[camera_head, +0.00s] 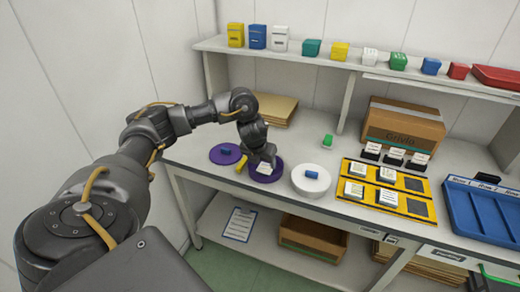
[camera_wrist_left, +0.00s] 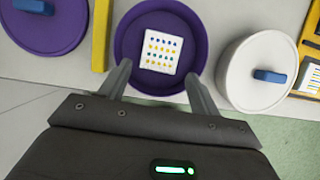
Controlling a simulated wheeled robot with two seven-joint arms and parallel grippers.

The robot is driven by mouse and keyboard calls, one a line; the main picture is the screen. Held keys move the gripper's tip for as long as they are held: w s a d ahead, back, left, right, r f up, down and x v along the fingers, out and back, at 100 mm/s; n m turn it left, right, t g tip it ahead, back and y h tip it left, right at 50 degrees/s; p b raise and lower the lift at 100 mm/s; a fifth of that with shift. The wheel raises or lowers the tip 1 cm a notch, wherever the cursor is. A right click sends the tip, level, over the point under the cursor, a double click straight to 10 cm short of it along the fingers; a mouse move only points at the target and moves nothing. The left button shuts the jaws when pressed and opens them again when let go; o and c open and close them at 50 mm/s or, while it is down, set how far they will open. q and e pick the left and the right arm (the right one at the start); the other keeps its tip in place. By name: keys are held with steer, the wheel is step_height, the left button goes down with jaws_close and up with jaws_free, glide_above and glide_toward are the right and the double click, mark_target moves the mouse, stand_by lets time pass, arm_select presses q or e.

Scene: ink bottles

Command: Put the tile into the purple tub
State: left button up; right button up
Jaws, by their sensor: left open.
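The tile (camera_wrist_left: 160,51), white with rows of blue and yellow dots, lies inside the purple tub (camera_wrist_left: 127,37). In the head view the purple tub (camera_head: 253,176) stands near the table's front edge, with the white tile (camera_head: 264,169) showing in it. My left gripper (camera_head: 263,160) is over the tub. In the left wrist view its two fingers (camera_wrist_left: 160,74) are spread apart, with nothing between them, at the near side of the tub. The tile lies just beyond the fingertips, apart from them. My right gripper is not in view.
A purple lid with a blue handle (camera_head: 215,157) and a yellow bar (camera_head: 241,164) lie left of the tub. A white round container with a blue handle (camera_head: 311,186) stands close on the right. Farther right are a yellow tray (camera_head: 361,168) and a blue tray (camera_head: 480,222).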

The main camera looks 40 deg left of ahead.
arm_select(q)
steer(key=a+p+v, duration=0.1)
steer(key=p+v, duration=0.1)
steer(key=v, duration=0.5)
steer(key=shift+d, duration=0.55)
steer(key=shift+r, duration=0.1)
